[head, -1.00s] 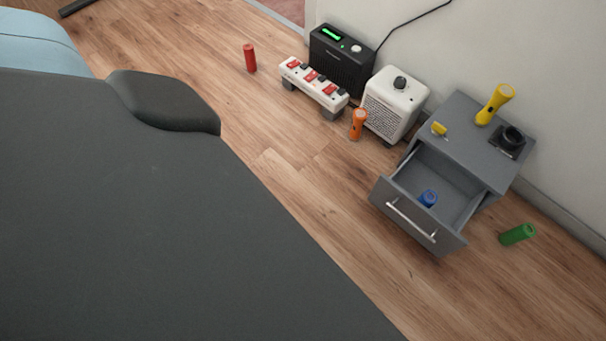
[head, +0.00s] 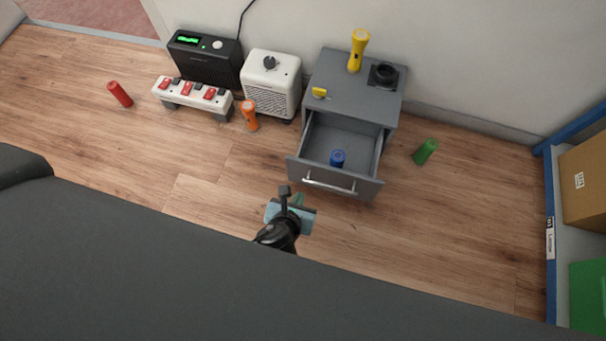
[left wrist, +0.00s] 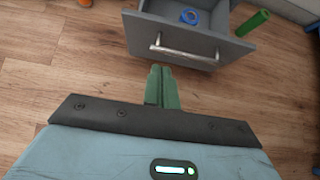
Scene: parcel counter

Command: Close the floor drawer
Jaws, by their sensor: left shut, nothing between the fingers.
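The grey floor drawer (head: 310,182) stands pulled out from its small grey cabinet (head: 345,90), with a silver bar handle (head: 330,187) on its front. In the left wrist view the drawer front (left wrist: 170,40) and handle (left wrist: 184,53) are just beyond my gripper. My left gripper (left wrist: 162,70) has its green fingers shut and empty, pointing at the drawer front, apparently apart from it. In the head view the left gripper (head: 297,199) is partly hidden by its own wrist. My right gripper is not in view.
A yellow flashlight (head: 358,50), a yellow item (head: 319,92) and a black item (head: 384,74) are on the cabinet. A green cylinder (head: 426,151) is right of it. A white heater (head: 272,85), orange flashlight (head: 249,115) and power strip (head: 193,97) are left. A shelf (head: 555,230) stands right.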

